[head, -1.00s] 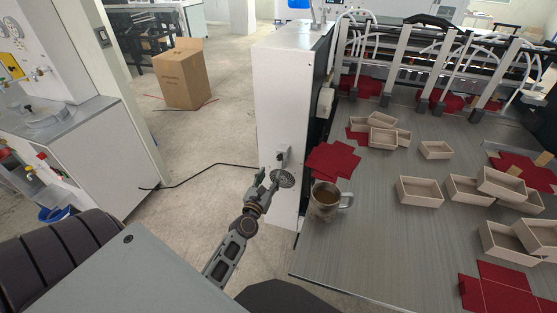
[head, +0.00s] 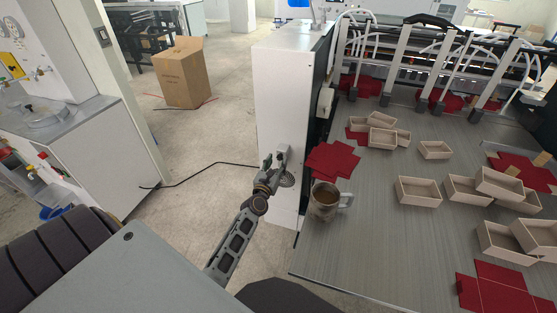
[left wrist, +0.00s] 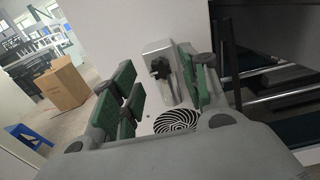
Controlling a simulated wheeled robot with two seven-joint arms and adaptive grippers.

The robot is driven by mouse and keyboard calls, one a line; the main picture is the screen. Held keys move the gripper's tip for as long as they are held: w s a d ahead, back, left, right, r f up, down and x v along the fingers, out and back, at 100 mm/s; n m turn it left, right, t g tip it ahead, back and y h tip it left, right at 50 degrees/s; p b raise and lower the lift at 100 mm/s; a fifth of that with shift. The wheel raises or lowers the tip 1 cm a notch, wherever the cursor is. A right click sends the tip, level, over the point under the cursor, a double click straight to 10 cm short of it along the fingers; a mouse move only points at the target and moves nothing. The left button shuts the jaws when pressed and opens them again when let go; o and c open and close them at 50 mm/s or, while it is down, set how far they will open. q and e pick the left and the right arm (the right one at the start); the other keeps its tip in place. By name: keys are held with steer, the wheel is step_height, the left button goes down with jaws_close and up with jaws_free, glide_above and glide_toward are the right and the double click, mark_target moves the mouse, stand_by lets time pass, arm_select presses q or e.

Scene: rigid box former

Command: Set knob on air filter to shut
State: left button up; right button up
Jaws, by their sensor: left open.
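The air filter's black knob (left wrist: 160,68) sits on a small grey metal plate (left wrist: 160,52) on the side of a white cabinet (head: 281,95). In the left wrist view it stands between the green-padded fingers of my left gripper, nearer the cabinet. My left gripper (head: 275,160) is open in front of the plate, and I see no contact with the knob. In the head view the gripper largely hides the knob. A round vent grille (left wrist: 176,122) lies just below the plate. My right gripper is not in view.
A black cable (head: 200,170) lies on the floor. A cardboard box (head: 181,78) stands farther back.

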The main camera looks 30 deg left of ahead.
mark_target(280, 157)
arm_select(q)
steer(key=shift+x, duration=1.3)
steer(key=shift+w, duration=0.1)
steer(key=c, duration=0.4)
jaws_close()
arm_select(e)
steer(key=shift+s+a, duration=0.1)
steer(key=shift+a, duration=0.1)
